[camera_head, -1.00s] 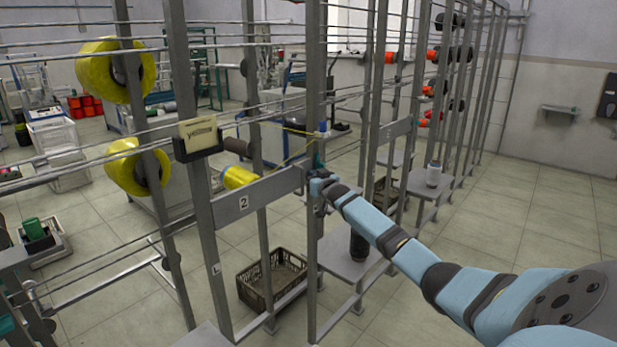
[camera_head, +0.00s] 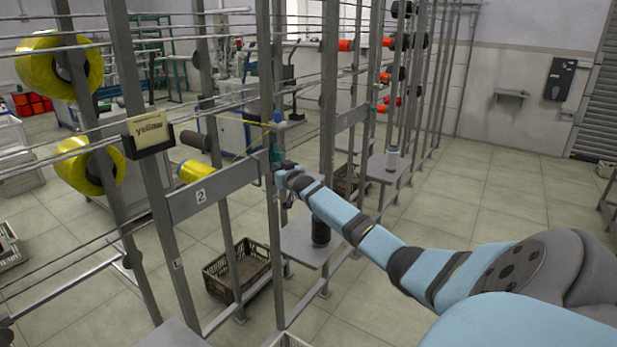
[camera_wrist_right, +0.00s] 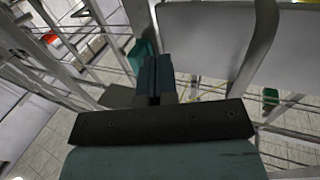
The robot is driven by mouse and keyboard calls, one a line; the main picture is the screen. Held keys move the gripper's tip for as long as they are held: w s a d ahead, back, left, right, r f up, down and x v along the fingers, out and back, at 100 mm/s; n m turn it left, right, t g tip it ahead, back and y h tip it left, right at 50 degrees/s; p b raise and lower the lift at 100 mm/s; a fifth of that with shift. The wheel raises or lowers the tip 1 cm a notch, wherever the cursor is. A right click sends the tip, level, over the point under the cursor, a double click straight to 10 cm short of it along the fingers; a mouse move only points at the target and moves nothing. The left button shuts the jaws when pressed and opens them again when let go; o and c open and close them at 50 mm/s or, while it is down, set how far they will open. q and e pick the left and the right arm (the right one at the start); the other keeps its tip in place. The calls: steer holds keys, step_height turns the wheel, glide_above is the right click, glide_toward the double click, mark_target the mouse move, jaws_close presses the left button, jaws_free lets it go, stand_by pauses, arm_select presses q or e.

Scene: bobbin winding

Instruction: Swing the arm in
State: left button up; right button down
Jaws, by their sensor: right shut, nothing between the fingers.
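My right gripper (camera_head: 276,156) is shut and empty, beside a grey upright post at the right end of the bar marked 2. Its dark fingers (camera_wrist_right: 158,75) are together in the right wrist view, with a teal-green piece (camera_wrist_right: 140,55) just beyond them. A yellow bobbin (camera_head: 194,171) sits left of the gripper, above the bar, with a dark roller (camera_head: 194,141) over it. My left gripper is not in view.
Large yellow spools (camera_head: 60,68) hang on the rack at the left. A sign reading "yellow" (camera_head: 149,131) is on a post. A grey shelf (camera_head: 300,240) carries a black cone (camera_head: 320,231). A crate (camera_head: 238,270) is on the floor. Open floor lies at the right.

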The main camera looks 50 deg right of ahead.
arm_select(q)
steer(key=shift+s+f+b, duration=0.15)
steer(key=shift+b, duration=0.3)
arm_select(e)
steer(key=s, duration=1)
steer(key=shift+s+d+f, duration=0.2)
steer(key=shift+s+d, duration=0.15)
steer(key=shift+d, duration=0.05)
steer(key=shift+a, duration=0.1)
